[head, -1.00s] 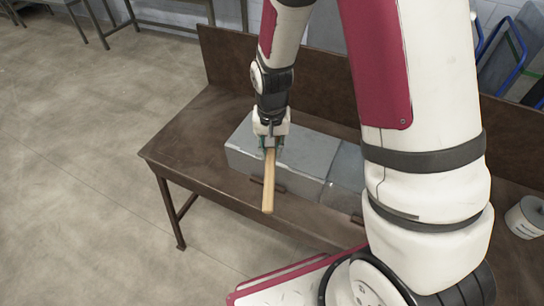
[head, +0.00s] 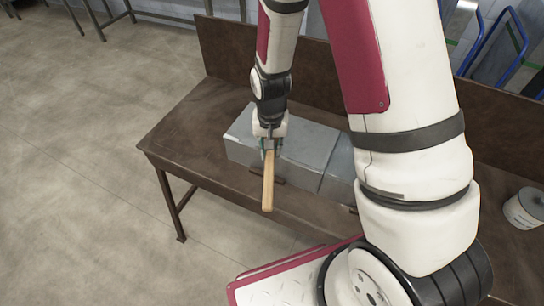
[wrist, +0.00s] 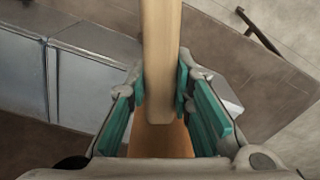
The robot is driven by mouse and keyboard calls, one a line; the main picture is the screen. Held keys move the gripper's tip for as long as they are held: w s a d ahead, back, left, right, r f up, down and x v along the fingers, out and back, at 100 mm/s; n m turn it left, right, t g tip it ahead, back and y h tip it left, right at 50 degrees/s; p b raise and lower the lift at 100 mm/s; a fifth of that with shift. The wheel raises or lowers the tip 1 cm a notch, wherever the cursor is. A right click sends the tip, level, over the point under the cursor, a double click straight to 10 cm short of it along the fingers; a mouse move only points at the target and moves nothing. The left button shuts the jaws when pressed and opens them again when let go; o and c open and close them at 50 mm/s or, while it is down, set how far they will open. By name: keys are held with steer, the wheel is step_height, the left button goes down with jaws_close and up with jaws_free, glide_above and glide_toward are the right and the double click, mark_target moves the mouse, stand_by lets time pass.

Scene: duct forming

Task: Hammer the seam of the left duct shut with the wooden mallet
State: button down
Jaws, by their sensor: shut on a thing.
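The wooden mallet's pale handle (head: 268,182) sticks out of my gripper (head: 268,146) toward the front of the bench. In the wrist view, my gripper (wrist: 160,88) is shut around the handle (wrist: 160,45), with a teal pad on each side. A brown-orange part lies behind the pads; I cannot tell whether it is the mallet head. The left duct (head: 308,148) is a grey metal box on the bench, and my gripper is over its left part. It also shows in the wrist view (wrist: 95,68). I cannot tell whether the mallet touches it, and the seam is not clear.
The right duct (head: 338,178) stands against the left one, partly behind my arm. The brown bench (head: 185,140) has a raised back board and free room at its left end. A white can (head: 524,208) stands at the right. Open floor lies left.

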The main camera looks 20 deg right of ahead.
step_height(320, 180, up, 4)
steer(key=shift+f, duration=0.15)
steer(key=s+d, duration=0.8)
steer(key=shift+s+f, duration=0.15)
steer(key=shift+f, duration=0.15)
steer(key=shift+d, duration=0.1)
step_height(320, 180, down, 9)
steer(key=b, duration=0.2)
step_height(320, 180, up, 9)
steer(key=p, duration=0.1)
steer(key=shift+r+p, duration=0.2)
steer(key=shift+p, duration=0.2)
